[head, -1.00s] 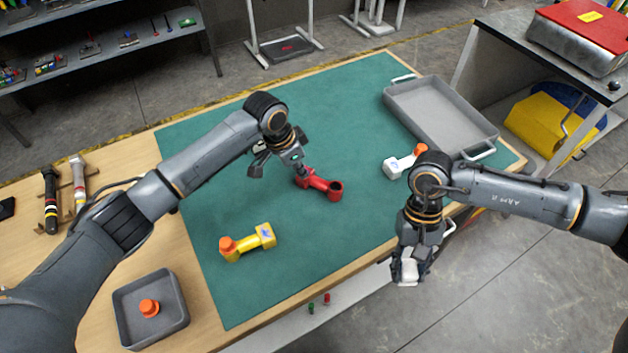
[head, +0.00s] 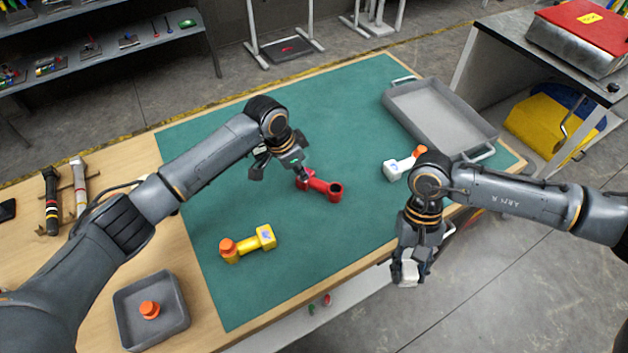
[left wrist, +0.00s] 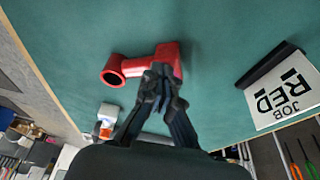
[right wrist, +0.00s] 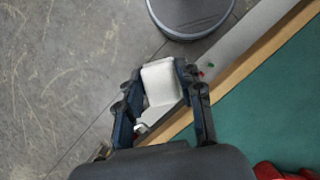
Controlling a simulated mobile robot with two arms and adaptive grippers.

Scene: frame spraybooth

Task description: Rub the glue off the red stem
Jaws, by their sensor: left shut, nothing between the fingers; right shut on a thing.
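The red stem (head: 321,186) lies on the green mat (head: 330,110), its open round end toward the right. In the left wrist view the red stem (left wrist: 145,63) is just beyond my fingertips. My left gripper (head: 303,174) is shut with nothing in it, its tips at the stem's left end; I cannot tell whether they touch. Any glue on the stem is too small to see or hidden. My right gripper (head: 408,272) is shut on a white block (right wrist: 162,82), held past the table's front edge, away from the stem.
A yellow stem with an orange cap (head: 247,243) and a white stem with an orange end (head: 397,168) lie on the mat. A grey tray (head: 440,112) is at the back right. A small grey tray (head: 176,318) holds an orange cap. A "JOB RED" sign (left wrist: 285,98) stands nearby.

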